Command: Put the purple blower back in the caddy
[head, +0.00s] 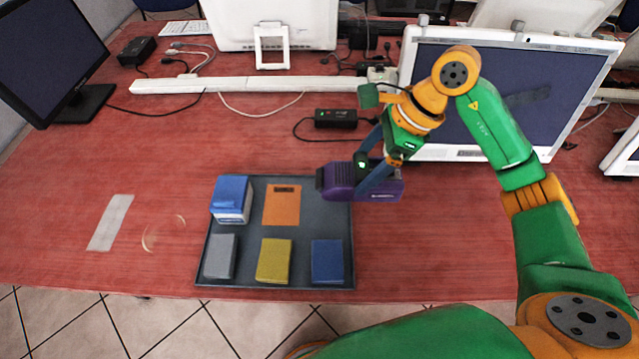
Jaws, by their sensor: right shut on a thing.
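The purple blower (335,182) is held in my right gripper (372,178), whose two fingers straddle its body. The blower lies roughly level across the upper right edge of the dark grey caddy (300,262), its left end over the caddy and its right end beyond it. I cannot tell how far above the caddy it is. The caddy holds a blue and white box (231,199), an orange patch with a dark mark (282,205), and grey (220,256), yellow (273,260) and blue (327,260) blocks or patches. My left gripper is not in view.
A black adapter (336,118) with a cable lies behind the caddy. A white bar (240,84) and monitors (500,90) stand further back. A grey strip (110,222) lies at the left. The red table (160,170) is mostly clear left of the caddy.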

